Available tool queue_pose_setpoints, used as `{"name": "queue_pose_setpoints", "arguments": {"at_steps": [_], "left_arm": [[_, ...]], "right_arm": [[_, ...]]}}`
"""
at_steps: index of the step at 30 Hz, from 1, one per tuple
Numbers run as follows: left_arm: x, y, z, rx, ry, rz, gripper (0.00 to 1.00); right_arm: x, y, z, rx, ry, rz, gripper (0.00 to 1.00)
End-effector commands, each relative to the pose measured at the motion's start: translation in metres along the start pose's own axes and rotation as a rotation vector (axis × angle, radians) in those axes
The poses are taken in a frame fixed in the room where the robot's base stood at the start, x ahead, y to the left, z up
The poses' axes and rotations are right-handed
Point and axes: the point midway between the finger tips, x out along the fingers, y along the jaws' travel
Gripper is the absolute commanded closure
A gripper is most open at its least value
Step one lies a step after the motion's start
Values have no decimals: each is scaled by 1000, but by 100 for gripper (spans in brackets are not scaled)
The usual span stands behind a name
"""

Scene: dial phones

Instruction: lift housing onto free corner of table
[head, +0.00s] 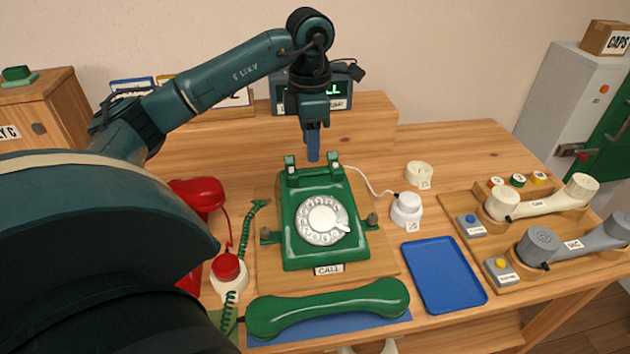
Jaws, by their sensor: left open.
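The green phone housing (295,247) with its white rotary dial stands upright on a wooden board (383,262) in the middle of the table. A label reading CALL is at its front edge. My left gripper (313,150) hangs pointing down just behind the top of the housing, near its two cradle prongs. It is open and holds nothing; the gap between its fingers is hard to see from this side. The table's back right corner (475,140) is bare. My right gripper is out of view.
The green handset (330,308) lies on a blue mat in front. A blue tray (445,275), white round parts (407,210) and cream and grey handsets (555,202) are to the right. A red phone (198,195) is at left, partly hidden by my arm.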

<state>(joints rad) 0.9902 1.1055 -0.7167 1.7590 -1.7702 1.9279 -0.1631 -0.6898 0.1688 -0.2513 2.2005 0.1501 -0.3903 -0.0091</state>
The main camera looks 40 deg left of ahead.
Motion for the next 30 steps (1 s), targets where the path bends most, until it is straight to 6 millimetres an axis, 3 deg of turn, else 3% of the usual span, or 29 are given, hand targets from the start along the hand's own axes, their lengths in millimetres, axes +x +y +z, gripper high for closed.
{"name": "queue_pose_setpoints", "arguments": {"at_steps": [10,20,30], "left_arm": [[45,-4,1,0,2,-1,58],[52,-4,1,0,0,0,59],[52,-4,1,0,-1,0,87]], "right_arm": [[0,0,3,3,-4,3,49],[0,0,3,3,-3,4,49],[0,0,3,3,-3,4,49]]}}
